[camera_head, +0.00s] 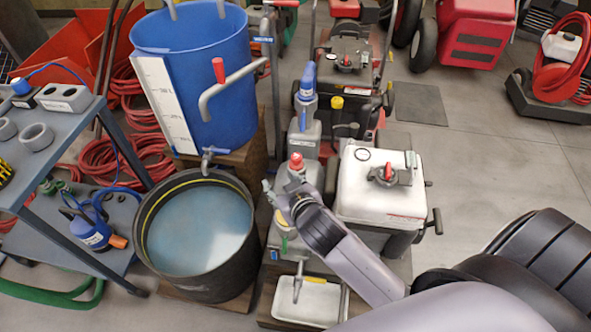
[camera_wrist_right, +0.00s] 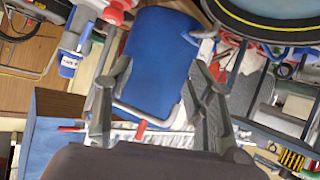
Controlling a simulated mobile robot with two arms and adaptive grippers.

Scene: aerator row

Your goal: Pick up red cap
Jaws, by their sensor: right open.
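The red cap (camera_head: 296,160) sits on top of a grey container in the middle of the head view, in front of a taller grey container with a blue top (camera_head: 307,82). My right gripper (camera_head: 272,192) is just below and left of the cap, apparently close to the container's neck; I cannot tell if it touches. In the right wrist view, my right gripper (camera_wrist_right: 158,75) has its fingers spread with nothing held between them. A red and white part shows at the top left there, but I cannot tell whether it is the cap. My left gripper is not in view.
A white tank with a red knob (camera_head: 386,172) stands close right of the cap. A black tub of liquid (camera_head: 150,240) and a blue barrel (camera_head: 235,65) with a bent handle stand left. A white tray (camera_head: 320,305) lies below. Open floor (camera_head: 480,150) is at right.

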